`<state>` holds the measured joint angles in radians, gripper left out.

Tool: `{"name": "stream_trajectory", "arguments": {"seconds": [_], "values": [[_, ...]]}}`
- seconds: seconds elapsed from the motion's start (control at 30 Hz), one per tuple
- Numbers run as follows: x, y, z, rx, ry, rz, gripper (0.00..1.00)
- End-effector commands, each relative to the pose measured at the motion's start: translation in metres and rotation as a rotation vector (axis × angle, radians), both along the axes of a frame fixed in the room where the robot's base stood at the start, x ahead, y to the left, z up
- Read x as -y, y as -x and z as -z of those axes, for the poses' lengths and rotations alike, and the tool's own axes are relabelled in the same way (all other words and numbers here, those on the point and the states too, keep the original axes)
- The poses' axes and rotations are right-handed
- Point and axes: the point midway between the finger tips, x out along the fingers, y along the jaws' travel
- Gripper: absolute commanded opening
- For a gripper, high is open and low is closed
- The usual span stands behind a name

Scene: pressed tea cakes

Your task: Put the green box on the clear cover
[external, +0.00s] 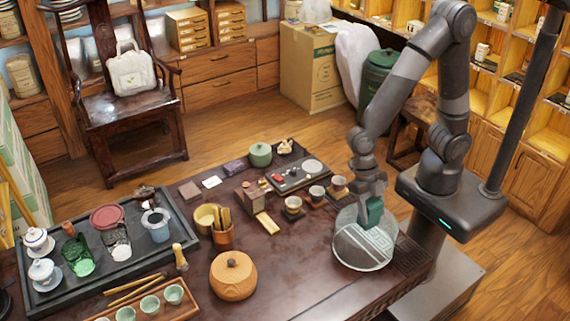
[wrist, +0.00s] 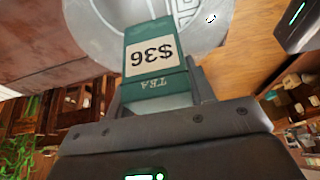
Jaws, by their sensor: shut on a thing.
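The green box (external: 373,212) is held in my gripper (external: 371,200), which is shut on it. In the wrist view the green box (wrist: 155,60) shows a white label with "$36" and "TEA", upside down, between the fingers of my gripper (wrist: 160,92). The cover also shows behind the box in the wrist view (wrist: 95,25).
The front middle of the table (external: 290,270) is clear.

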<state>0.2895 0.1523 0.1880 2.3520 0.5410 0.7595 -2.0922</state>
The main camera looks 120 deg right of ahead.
Motion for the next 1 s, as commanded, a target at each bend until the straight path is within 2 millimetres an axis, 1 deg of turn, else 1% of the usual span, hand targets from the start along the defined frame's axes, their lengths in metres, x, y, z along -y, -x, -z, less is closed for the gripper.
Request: {"name": "stream_trajectory", "arguments": {"seconds": [0.3, 0.33, 0.57, 0.87, 1.0], "values": [[0.0, 0.0, 0.003, 0.0, 0.0, 0.001, 0.26], [0.0, 0.0, 0.002, 0.001, 0.0, 0.0, 0.51], [0.0, 0.0, 0.002, 0.001, 0.0, 0.0, 0.7], [0.0, 0.0, 0.0, 0.001, 0.0, -0.001, 0.71], [0.006, -0.001, -0.016, 0.005, 0.001, 0.0, 0.71]]}}
